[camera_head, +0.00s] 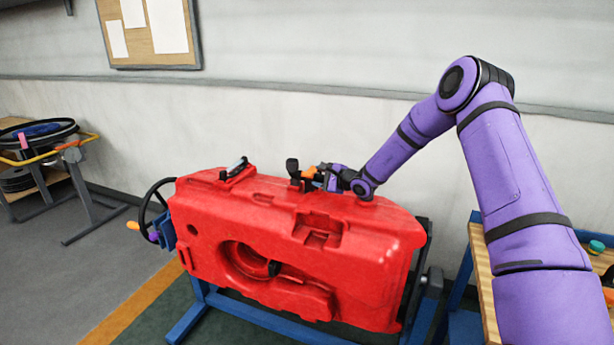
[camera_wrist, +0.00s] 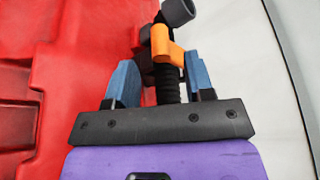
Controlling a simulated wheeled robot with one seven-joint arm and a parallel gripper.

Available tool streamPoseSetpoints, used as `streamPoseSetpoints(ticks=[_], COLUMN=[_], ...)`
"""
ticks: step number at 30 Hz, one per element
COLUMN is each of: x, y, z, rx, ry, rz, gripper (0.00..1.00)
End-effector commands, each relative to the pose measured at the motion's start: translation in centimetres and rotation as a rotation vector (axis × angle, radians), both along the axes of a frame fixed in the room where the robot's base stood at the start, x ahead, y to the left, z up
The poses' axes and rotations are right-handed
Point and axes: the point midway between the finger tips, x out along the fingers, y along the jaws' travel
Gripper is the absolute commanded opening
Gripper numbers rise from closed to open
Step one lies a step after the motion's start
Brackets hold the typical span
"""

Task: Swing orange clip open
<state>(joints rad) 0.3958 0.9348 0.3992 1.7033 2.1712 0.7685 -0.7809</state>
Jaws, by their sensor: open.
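The orange clip (camera_wrist: 166,46) shows in the wrist view on a black ribbed hose (camera_wrist: 167,84) with a grey end piece above it. In the head view the orange clip (camera_head: 309,172) sits on top of the red tank (camera_head: 370,235), near its back edge. My gripper (camera_wrist: 162,75) is open, with one blue finger on each side of the hose. The orange clip is between and just beyond the fingertips, close to the right finger. I cannot tell whether that finger touches it. In the head view my gripper (camera_head: 325,177) is partly hidden by the wrist.
The red tank rests on a blue stand (camera_head: 260,325) with a black handwheel (camera_head: 152,205) at its left. A wooden-topped bench (camera_head: 483,270) stands at the right, behind my arm. The wall is close behind the tank. A rack (camera_head: 75,180) stands at the far left.

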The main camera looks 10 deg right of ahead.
Motion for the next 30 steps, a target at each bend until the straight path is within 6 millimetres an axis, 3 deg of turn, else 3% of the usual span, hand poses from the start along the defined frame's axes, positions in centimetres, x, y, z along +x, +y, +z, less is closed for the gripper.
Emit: streamPoseSetpoints(ticks=[10,23,30], x=[4.1,4.8,4.7], y=[2.9,3.4,3.3], z=[-1.1,-1.2,-1.3], rx=[0.0,-0.001,0.0], ry=[0.0,-0.001,0.001], rz=[0.001,0.0,0.001], gripper=[0.48,0.48,0.0])
